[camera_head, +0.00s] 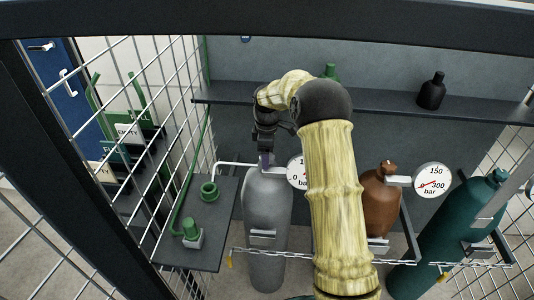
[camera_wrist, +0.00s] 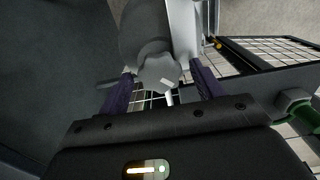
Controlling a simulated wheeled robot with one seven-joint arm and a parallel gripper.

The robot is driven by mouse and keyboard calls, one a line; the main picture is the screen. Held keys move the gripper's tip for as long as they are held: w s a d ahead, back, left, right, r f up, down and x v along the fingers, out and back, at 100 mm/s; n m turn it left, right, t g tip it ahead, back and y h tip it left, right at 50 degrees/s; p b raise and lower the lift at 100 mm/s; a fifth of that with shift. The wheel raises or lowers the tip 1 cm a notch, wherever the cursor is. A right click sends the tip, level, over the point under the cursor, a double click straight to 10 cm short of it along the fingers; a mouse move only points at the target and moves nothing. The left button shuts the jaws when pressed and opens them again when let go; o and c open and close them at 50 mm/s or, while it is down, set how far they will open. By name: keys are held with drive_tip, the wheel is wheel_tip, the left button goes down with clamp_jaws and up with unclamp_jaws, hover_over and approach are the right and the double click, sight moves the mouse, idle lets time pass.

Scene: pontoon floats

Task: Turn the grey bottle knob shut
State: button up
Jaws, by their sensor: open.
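The grey bottle (camera_head: 268,205) stands upright behind a chain, left of centre in the head view. In the wrist view its grey knob (camera_wrist: 158,72), lobed and with a pale mark on top, faces the camera, with the bottle (camera_wrist: 150,25) behind it. My gripper (camera_head: 265,160) is above the bottle's top, pointing down; it hides most of the knob in the head view. In the wrist view the two purple fingers of my gripper (camera_wrist: 163,80) are apart, one on each side of the knob, with gaps visible between them and it.
A chain (camera_head: 320,254) runs across the front. A side table (camera_head: 200,225) with green fittings is at left. A shelf (camera_head: 385,103) and mesh walls enclose the space.

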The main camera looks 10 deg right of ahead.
drive_tip(key=c, duration=1)
